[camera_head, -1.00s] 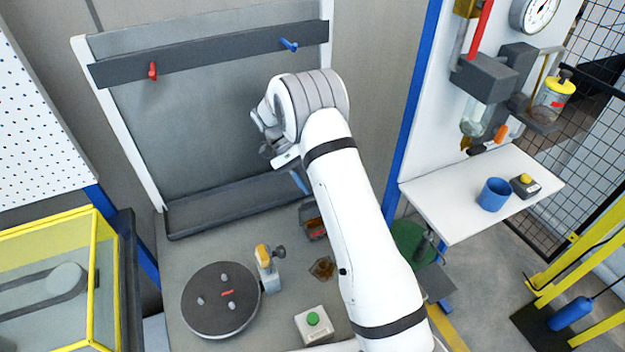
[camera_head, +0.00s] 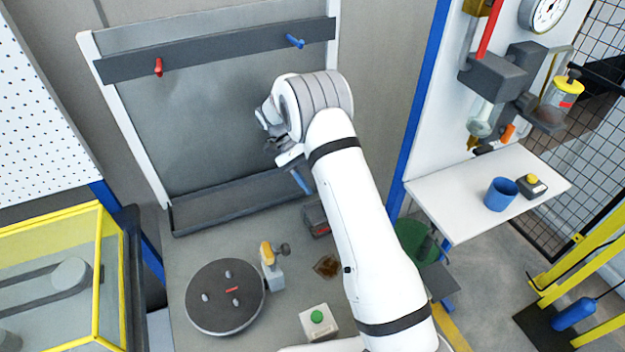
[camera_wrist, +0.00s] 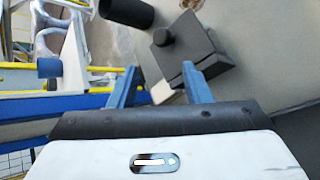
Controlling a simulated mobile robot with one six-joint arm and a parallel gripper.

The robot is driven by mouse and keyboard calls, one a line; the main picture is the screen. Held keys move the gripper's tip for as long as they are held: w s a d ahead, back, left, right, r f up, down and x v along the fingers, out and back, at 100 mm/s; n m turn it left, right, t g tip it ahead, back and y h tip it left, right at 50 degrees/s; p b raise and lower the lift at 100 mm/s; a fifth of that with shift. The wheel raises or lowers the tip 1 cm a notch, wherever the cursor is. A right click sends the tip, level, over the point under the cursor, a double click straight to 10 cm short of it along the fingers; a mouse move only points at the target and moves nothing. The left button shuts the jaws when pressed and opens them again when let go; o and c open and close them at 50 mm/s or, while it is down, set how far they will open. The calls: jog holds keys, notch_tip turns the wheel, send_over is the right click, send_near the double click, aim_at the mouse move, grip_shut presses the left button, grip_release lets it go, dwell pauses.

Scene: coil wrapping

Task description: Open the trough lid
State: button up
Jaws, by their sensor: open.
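A small dark box (camera_head: 315,216), which seems to be the trough, stands on the bench just left of my forearm, partly hidden by it. Its top looks dark and covered, with a bit of red low on its front. In the wrist view a dark box (camera_wrist: 195,52) with a round knob (camera_wrist: 163,37) on top, probably the same one, lies just beyond my fingers. My gripper (camera_wrist: 160,85) is open and empty, its right blue finger close to the box; contact cannot be told. In the head view one blue finger of my gripper (camera_head: 301,181) shows above the box.
A dark turntable (camera_head: 225,298) with pegs, a yellow-topped device (camera_head: 270,262), a brown patch (camera_head: 327,266) and a green button box (camera_head: 318,318) are on the bench. A long dark ledge (camera_head: 225,203) runs behind. A blue cup (camera_head: 500,194) stands on the right shelf.

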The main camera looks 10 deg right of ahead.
notch_tip(320, 180, up, 10)
jog(key=b, duration=0.2)
jog(key=shift+b, duration=0.35)
dwell(0.6)
